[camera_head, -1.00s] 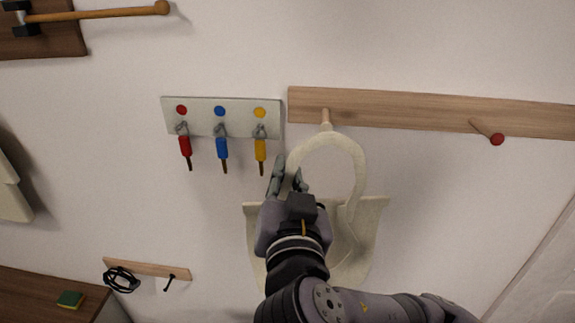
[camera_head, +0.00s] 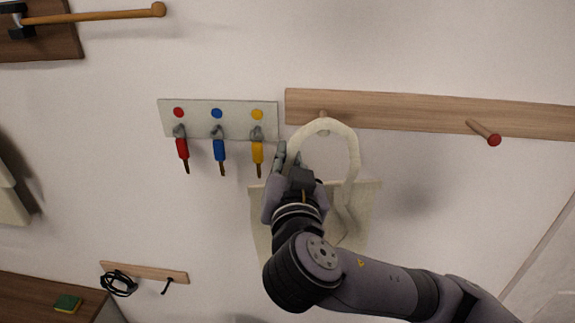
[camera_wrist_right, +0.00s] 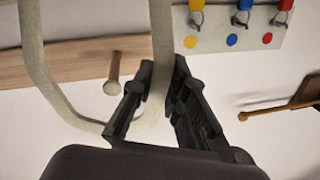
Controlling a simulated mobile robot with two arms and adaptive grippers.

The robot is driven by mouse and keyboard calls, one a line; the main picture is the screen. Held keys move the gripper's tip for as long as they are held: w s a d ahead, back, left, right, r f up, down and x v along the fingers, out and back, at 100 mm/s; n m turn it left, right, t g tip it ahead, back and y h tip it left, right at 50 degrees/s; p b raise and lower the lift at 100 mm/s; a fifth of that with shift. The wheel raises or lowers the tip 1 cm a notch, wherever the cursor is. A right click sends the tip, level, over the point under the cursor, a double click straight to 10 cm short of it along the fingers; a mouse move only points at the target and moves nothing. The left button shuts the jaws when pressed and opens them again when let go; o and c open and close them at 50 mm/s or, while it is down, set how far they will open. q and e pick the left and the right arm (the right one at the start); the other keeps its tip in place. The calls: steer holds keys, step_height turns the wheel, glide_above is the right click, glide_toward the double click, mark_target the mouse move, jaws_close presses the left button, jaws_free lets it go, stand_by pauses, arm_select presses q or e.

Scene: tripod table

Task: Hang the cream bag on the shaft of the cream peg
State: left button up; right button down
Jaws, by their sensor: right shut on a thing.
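The cream bag (camera_head: 365,205) hangs from my right gripper (camera_head: 287,160), which is shut on the left side of its stiff handle loop. The handle also shows in the wrist view (camera_wrist_right: 161,45), between the fingers (camera_wrist_right: 155,95). The cream peg (camera_head: 323,114) juts from the left part of the wooden rail, and the loop's top overlaps it in the head view. In the wrist view the peg (camera_wrist_right: 114,72) appears inside the loop's outline, apart from the strap. I cannot tell whether its tip is through the loop. My left gripper is not in view.
The wooden rail (camera_head: 420,112) also bears a red-tipped peg (camera_head: 485,133) at right. A grey panel (camera_head: 190,105) with red, blue and yellow hanging tools is close to the left. A hammer (camera_head: 95,16) is at upper left. The wall at right is clear.

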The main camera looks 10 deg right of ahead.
steer(key=shift+w+d, duration=0.2)
steer(key=shift+w, duration=0.75)
steer(key=shift+w+d+f+b, duration=0.15)
steer(key=shift+w+f+b, duration=0.15)
steer(key=shift+w, duration=0.5)
steer(key=shift+w+d+f+b, duration=0.15)
steer(key=shift+w+f+b, duration=0.2)
steer(key=shift+w, duration=0.5)
steer(key=shift+w+d+f+b, duration=0.15)
steer(key=shift+w+f+b, duration=0.15)
steer(key=shift+w, duration=0.5)
